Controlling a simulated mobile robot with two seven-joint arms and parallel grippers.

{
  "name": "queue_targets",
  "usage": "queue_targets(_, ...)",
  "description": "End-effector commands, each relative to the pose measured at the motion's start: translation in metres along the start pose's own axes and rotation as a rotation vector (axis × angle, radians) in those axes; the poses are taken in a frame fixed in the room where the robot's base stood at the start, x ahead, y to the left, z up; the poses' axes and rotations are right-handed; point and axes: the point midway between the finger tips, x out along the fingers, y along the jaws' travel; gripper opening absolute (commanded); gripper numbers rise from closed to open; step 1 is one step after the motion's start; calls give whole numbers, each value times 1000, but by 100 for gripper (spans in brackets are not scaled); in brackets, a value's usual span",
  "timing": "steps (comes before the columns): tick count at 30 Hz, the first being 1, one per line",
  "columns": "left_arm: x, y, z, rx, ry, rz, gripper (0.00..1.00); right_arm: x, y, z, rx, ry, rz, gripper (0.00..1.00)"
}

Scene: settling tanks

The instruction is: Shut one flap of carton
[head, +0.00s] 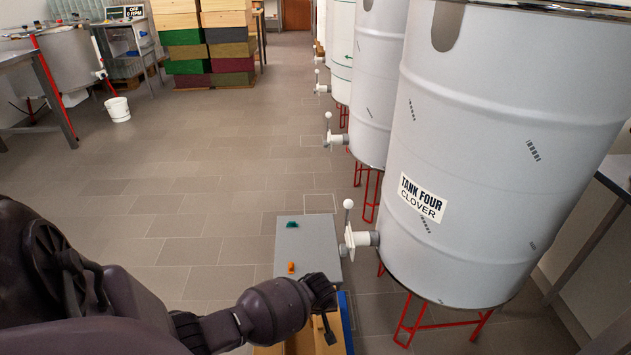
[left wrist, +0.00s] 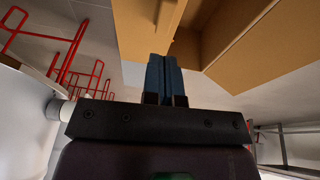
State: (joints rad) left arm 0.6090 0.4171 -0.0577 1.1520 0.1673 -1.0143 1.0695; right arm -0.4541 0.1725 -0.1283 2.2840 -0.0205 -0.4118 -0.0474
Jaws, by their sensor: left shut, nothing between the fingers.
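The tan carton (head: 302,343) shows only in part at the bottom edge of the head view, below my left gripper (head: 328,328). In the left wrist view the carton (left wrist: 245,62) fills the upper right, with tan panels standing at different angles and a gap between them. One panel, which looks like a flap (left wrist: 140,22), lies just beyond the tips of my left gripper (left wrist: 164,60). The blue fingers are pressed together with nothing between them. I cannot tell whether the tips touch the carton. My right gripper is in neither view.
A grey surface (head: 305,240) beyond the carton bears a green item (head: 292,224) and an orange item (head: 291,267). Tank four (head: 485,150) stands close on the right, its valve (head: 359,239) jutting toward that surface.

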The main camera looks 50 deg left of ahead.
Motion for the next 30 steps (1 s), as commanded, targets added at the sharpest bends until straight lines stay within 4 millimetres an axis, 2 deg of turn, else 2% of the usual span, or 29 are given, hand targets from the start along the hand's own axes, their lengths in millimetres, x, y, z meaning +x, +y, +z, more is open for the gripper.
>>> queue_targets(1,-20,5,-6,-3,9,12,0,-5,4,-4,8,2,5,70)
queue_targets(12,-83,5,-2,-2,5,7,0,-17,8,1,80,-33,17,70)
queue_targets(18,-97,3,0,-1,1,1,0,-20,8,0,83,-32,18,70)
queue_targets(30,-98,2,2,37,0,0,0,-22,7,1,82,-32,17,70)
